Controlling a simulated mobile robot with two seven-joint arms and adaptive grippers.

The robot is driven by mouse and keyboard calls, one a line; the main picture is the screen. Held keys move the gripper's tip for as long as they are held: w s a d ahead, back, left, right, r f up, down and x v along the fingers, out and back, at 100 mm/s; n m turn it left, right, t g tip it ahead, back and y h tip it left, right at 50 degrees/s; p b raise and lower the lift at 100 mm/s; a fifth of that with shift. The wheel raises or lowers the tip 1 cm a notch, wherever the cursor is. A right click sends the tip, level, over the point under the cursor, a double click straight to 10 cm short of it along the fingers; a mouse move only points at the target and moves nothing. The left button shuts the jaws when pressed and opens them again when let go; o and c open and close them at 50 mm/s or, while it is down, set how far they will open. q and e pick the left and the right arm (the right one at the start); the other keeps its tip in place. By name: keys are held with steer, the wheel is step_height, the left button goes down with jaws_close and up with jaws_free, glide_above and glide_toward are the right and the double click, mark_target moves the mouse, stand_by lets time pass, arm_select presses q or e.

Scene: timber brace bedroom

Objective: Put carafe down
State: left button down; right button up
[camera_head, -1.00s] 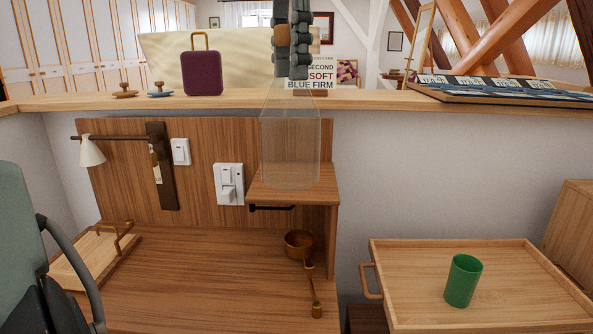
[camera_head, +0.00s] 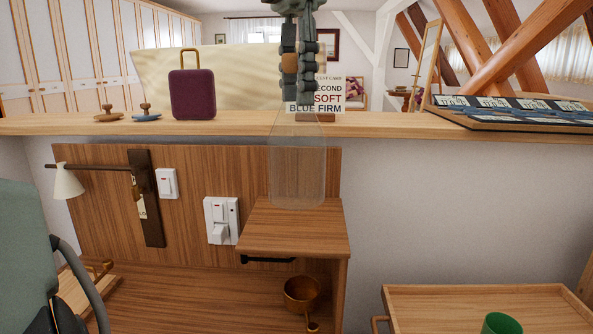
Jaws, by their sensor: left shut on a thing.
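The carafe (camera_head: 297,172) is clear, nearly see-through glass and hangs upright below my left gripper (camera_head: 299,98). The gripper comes down from the top of the picture and is shut on the carafe's upper part. The carafe's base overlaps the back part of a small wooden shelf (camera_head: 295,235). I cannot tell whether it touches the shelf. The wall panel and ledge edge show through the glass. My right gripper is not in view.
A long wooden ledge (camera_head: 390,122) runs behind, with a purple case (camera_head: 193,95), a lettered sign (camera_head: 328,96) and a dark patterned board (camera_head: 520,114). A copper pan (camera_head: 301,291) sits below the shelf. A wooden tray (camera_head: 430,300) with a green cup (camera_head: 500,323) is at lower right.

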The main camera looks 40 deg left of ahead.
arm_select(q)
steer(key=w+a+f+p, duration=0.1)
steer(key=w+a+f, duration=0.6)
steer(key=f, duration=0.3)
steer(key=shift+w+a, duration=0.15)
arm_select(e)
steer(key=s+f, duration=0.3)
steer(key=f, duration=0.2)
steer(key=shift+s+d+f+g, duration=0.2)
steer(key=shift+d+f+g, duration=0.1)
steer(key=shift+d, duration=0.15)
arm_select(q)
steer(key=shift+f, duration=0.1)
steer(key=c, duration=0.9)
jaws_free()
steer(key=shift+f, duration=0.1)
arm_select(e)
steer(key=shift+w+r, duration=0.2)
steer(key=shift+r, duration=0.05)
arm_select(q)
steer(key=shift+o, duration=0.2)
